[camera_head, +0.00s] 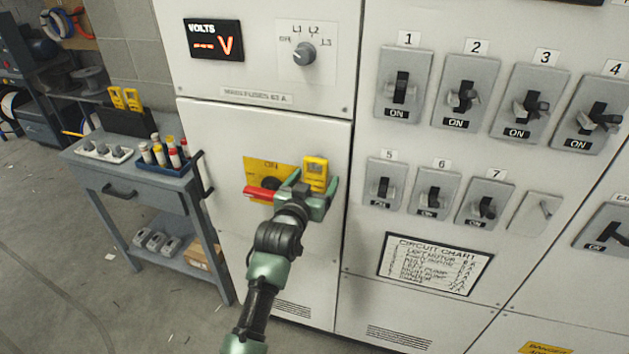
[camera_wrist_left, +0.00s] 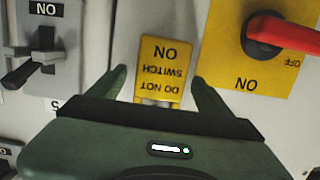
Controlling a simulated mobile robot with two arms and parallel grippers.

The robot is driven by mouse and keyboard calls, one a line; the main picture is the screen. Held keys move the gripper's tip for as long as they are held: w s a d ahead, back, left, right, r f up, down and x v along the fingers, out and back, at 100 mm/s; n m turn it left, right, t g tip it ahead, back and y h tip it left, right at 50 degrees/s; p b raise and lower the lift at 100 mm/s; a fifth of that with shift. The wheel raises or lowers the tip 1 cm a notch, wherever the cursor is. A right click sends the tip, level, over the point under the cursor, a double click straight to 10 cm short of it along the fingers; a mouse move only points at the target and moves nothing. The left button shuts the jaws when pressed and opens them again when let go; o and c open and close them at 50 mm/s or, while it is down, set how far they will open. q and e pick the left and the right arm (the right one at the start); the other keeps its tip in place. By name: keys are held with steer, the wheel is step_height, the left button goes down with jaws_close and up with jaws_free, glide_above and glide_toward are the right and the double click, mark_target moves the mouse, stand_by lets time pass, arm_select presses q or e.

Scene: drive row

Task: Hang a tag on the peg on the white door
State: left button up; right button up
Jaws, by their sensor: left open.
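A yellow tag (camera_head: 315,173) is at the white door (camera_head: 230,135), just right of the yellow switch plate with the red handle. My left gripper (camera_head: 312,192) is at the tag with its jaws open. In the left wrist view the tag (camera_wrist_left: 161,68) reads "DO NOT SWITCH ON" upside down and lies between the spread fingers (camera_wrist_left: 160,80), with a gap on both sides. The peg cannot be made out, so I cannot tell for sure whether the tag hangs on it. Two more yellow tags (camera_head: 125,98) are on a dark rack on the bench. My right gripper is not in view.
The red switch handle (camera_head: 260,193) sticks out just left of my left gripper; it also shows in the left wrist view (camera_wrist_left: 285,33). Breaker switches (camera_head: 385,187) stand to the right. The grey bench (camera_head: 135,185) with fuses and a tray is at left. Open floor lies in front.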

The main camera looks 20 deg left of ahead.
arm_select(q)
steer(key=s+r+b, duration=0.1)
steer(key=s+b, duration=0.1)
steer(key=s, duration=0.6)
steer(key=s+d+f+m+g, duration=0.15)
steer(key=s+f, duration=0.25)
steer(key=f, duration=0.9)
steer(key=s+d+f+g+h, duration=0.1)
steer(key=s+f+g, duration=0.25)
steer(key=f, duration=0.95)
steer(key=s+d+f+g, duration=0.15)
steer(key=s+f, duration=0.35)
steer(key=f, duration=0.8)
steer(key=s+a+f+g, duration=0.3)
steer(key=s+f+g, duration=0.2)
steer(key=s+f, duration=1.3)
steer(key=s+a+f+g, duration=0.2)
steer(key=s, duration=0.9)
steer(key=s+a+f+g+y, duration=0.1)
steer(key=s+a+f, duration=0.1)
steer(key=s, duration=0.8)
steer(key=shift+s+a+f+m+g, duration=0.15)
steer(key=shift+s+a+m+g, duration=0.1)
steer(key=shift+s+m+g, duration=0.15)
steer(key=shift+w, duration=0.1)
